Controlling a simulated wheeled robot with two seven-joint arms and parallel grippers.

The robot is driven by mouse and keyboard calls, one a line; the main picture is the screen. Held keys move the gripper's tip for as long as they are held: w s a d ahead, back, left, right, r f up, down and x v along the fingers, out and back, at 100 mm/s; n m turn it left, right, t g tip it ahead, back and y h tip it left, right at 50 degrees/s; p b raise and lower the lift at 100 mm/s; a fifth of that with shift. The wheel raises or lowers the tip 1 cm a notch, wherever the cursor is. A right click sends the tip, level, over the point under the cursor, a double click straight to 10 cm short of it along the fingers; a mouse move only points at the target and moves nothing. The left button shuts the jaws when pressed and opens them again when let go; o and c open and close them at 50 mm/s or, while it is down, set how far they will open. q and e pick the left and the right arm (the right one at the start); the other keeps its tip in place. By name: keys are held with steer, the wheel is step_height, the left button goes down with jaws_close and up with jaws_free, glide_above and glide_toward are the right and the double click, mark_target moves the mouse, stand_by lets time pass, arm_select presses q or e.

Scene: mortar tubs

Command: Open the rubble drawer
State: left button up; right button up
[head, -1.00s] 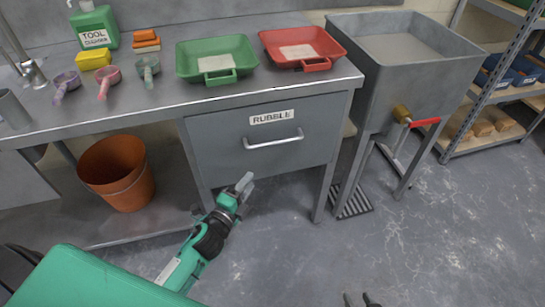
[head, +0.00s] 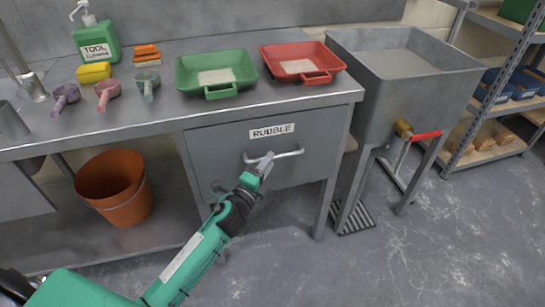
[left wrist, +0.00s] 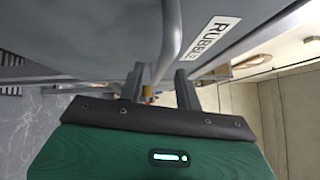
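The rubble drawer (head: 240,152) is a grey front under the worktop, with a white RUBBLE label and a pale bar handle (head: 290,153). It looks shut. My left gripper (head: 263,160) is at the left part of the handle and hides some of it. In the left wrist view the gripper's fingers (left wrist: 160,78) are apart, with the handle bar (left wrist: 172,35) running between them; I cannot tell whether either finger touches it. The label (left wrist: 213,38) shows at the right there. My right gripper is not in view.
On the worktop (head: 130,119) are a green tray (head: 185,73), a red tray (head: 335,62), scoops, sponges and a green bottle (head: 97,42). An orange bucket (head: 120,205) stands below left. A grey tub on legs (head: 430,85) stands right. The floor before the drawer is clear.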

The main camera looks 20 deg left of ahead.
arm_select(q)
steer(key=shift+x, duration=1.6)
steer(key=shift+c, duration=0.4)
jaws_close()
